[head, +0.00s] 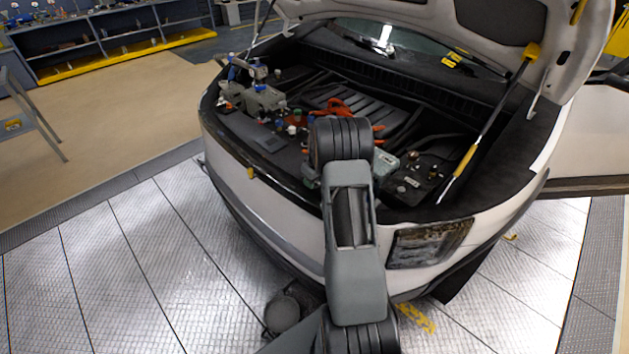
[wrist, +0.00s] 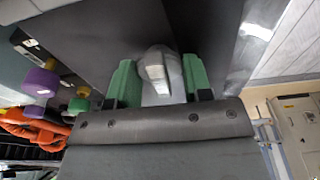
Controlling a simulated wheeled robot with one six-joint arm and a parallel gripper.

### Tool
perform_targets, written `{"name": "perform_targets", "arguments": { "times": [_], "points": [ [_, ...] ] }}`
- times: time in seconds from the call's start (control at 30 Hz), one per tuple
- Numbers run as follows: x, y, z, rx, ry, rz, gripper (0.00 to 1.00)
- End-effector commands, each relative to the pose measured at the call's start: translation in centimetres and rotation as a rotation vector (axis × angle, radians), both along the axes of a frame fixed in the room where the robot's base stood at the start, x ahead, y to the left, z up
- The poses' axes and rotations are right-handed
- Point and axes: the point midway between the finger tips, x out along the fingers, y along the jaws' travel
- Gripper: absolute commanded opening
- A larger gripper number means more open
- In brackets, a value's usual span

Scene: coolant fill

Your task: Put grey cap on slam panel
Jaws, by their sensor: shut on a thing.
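The grey cap (wrist: 158,72) is between the two green fingertips of my gripper (wrist: 158,84) in the wrist view, and the gripper is shut on it. A flat dark surface, which looks like the slam panel (wrist: 88,38), lies just beyond the cap. I cannot tell whether the cap touches it. In the head view the slam panel (head: 283,168) is the dark strip along the front of the open engine bay. My arm reaches over this strip, and it hides my gripper and the grey cap there.
A purple cap (wrist: 41,82), a green cap (wrist: 79,104) and orange hoses (wrist: 38,130) lie left of my gripper in the wrist view. The raised hood (head: 577,50) and a yellow-gripped strut (head: 466,160) stand at the right in the head view. Reservoirs (head: 262,100) crowd the bay's left.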

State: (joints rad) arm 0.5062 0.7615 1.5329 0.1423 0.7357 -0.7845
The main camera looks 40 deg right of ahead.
Motion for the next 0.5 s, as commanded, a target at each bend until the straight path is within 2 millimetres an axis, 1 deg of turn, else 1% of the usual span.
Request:
{"name": "perform_targets", "arguments": {
  "times": [0.03, 0.27, 0.5],
  "points": [
    [0.00, 0.00, -0.07, 0.000, 0.000, 0.000, 0.48],
    [-0.01, 0.01, -0.03, 0.000, 0.000, 0.000, 0.70],
    [0.00, 0.00, 0.05, 0.000, 0.000, 0.000, 0.71]
  ]
}}
